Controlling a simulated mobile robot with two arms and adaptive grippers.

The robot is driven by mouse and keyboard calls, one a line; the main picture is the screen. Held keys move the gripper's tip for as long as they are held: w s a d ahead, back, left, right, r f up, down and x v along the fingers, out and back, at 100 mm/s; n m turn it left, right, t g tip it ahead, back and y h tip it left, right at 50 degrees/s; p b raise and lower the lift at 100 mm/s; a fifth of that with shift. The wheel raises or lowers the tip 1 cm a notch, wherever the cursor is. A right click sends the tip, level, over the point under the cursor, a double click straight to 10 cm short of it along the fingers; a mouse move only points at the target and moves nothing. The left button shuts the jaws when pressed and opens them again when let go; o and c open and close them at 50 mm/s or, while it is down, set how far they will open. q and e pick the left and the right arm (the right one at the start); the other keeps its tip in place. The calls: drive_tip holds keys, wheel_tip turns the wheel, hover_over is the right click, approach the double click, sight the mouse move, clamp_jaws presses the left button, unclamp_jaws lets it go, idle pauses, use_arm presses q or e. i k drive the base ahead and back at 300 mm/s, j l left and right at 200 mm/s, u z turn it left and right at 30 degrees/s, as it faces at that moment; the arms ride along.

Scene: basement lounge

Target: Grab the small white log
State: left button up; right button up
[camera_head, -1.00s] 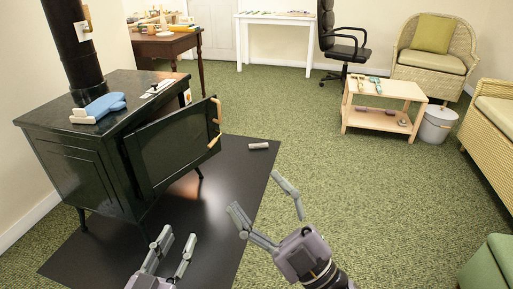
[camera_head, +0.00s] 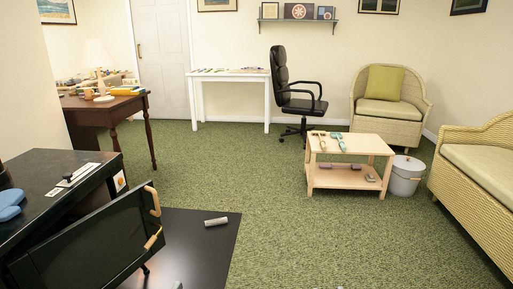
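A small whitish-grey log (camera_head: 216,221) lies on its side on the black floor mat (camera_head: 190,258), near the mat's far right corner. It lies to the right of the open stove door, and nothing touches it. Neither of my grippers shows clearly. Only tiny grey slivers show at the bottom edge, too small to tell what they are.
The dark stove (camera_head: 50,190) fills the lower left, its door (camera_head: 100,240) swung open toward the mat. A low wooden table (camera_head: 348,145), a white bin (camera_head: 404,178) and wicker seats stand at the right. Green carpet (camera_head: 300,235) right of the mat is clear.

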sight(216, 221)
drive_tip(key=i+l, duration=0.1)
drive_tip(key=i, duration=1.85)
drive_tip(key=l+z, duration=0.05)
drive_tip(key=l, duration=0.05)
